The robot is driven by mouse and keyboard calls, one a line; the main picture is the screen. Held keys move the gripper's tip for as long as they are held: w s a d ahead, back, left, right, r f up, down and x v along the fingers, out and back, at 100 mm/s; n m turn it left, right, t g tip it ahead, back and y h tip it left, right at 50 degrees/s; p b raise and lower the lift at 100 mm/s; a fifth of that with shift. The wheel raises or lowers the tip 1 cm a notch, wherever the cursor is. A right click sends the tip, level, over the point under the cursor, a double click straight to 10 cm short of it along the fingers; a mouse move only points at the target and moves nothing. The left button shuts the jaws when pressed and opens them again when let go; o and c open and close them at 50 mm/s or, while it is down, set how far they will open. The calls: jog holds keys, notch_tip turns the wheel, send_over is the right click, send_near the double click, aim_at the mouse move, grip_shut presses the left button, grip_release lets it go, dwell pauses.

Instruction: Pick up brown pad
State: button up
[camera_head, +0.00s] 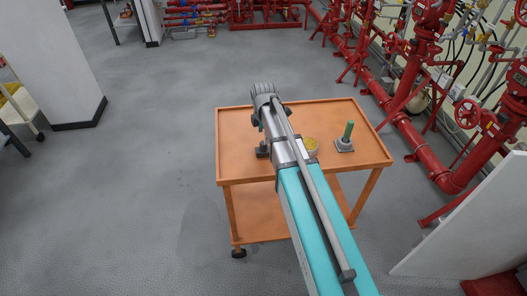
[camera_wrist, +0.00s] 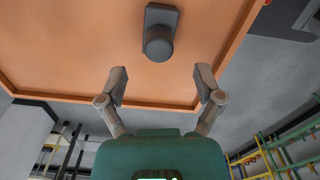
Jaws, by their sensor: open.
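I cannot pick out a clearly brown pad. A round yellow-tan piece (camera_head: 311,145) lies on the orange cart top, just right of my arm in the head view, and may be the pad. My gripper (camera_wrist: 161,82) is open and empty in the wrist view, with its two fingers apart over the edge of the cart top. A dark grey block with a round knob (camera_wrist: 159,36) stands on the cart beyond the fingertips, not touched by them. My arm hides part of the cart top in the head view.
The orange cart (camera_head: 235,165) has a raised rim and a lower shelf. A green-handled tool on a dark base (camera_head: 346,139) stands at its right. Red pipes and valves (camera_head: 425,150) run along the right. A white panel (camera_head: 460,230) leans at lower right. Floor at left is clear.

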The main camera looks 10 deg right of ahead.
aim_at(263, 143)
jog(key=shift+f, duration=0.1)
jog(key=shift+f+b, duration=2.55)
jog(key=shift+b, duration=0.05)
grip_shut()
